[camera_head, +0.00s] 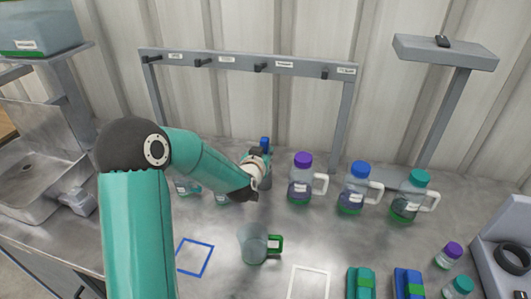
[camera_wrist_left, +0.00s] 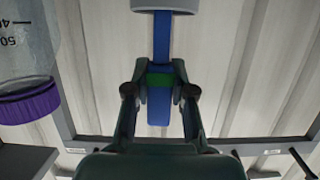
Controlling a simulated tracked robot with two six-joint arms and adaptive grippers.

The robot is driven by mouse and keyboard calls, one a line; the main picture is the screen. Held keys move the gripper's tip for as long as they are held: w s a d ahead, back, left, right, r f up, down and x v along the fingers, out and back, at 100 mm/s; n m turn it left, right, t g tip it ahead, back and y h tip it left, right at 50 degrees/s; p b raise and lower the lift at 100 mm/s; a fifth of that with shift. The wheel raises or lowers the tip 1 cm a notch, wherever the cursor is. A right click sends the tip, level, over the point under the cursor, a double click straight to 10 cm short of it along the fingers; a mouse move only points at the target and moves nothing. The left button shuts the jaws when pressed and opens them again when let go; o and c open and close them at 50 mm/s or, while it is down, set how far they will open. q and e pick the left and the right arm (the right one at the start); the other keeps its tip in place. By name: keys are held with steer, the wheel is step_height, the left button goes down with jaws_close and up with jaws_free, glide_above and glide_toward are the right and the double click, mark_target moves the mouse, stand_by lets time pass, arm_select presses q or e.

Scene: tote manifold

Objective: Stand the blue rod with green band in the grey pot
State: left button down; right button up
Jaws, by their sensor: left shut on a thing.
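The blue rod with green band (camera_wrist_left: 160,50) is held between the fingers of my left gripper (camera_wrist_left: 160,88), which is shut on it at the green band. The wrist view is upside down, so the rod's lower part points to the top of the picture. There it meets the rim of the grey pot (camera_wrist_left: 166,5); its end is hidden, and I cannot tell how deep it sits. In the head view the rod's blue top (camera_head: 264,143) shows above my left gripper (camera_head: 257,163), with the grey pot (camera_head: 266,182) just behind and below. My right gripper is not in view.
Bottles with purple (camera_head: 302,160), blue (camera_head: 361,169) and teal (camera_head: 419,178) caps stand to the right. A clear mug with a green handle (camera_head: 253,246) stands in front. A grey hook rack (camera_head: 245,63) is behind. Blue (camera_head: 195,257) and white (camera_head: 308,282) outlines mark bare table.

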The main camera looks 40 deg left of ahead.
arm_select(q)
steer(key=c, duration=1)
jaws_free()
steer(key=shift+r, duration=0.1)
steer(key=shift+s+d, duration=0.15)
steer(key=shift+s, duration=0.15)
steer(key=b+v, duration=0.1)
steer(key=v, duration=1)
steer(key=shift+b, duration=0.35)
steer(key=shift+s+d+r, duration=0.1)
steer(key=shift+r, duration=0.05)
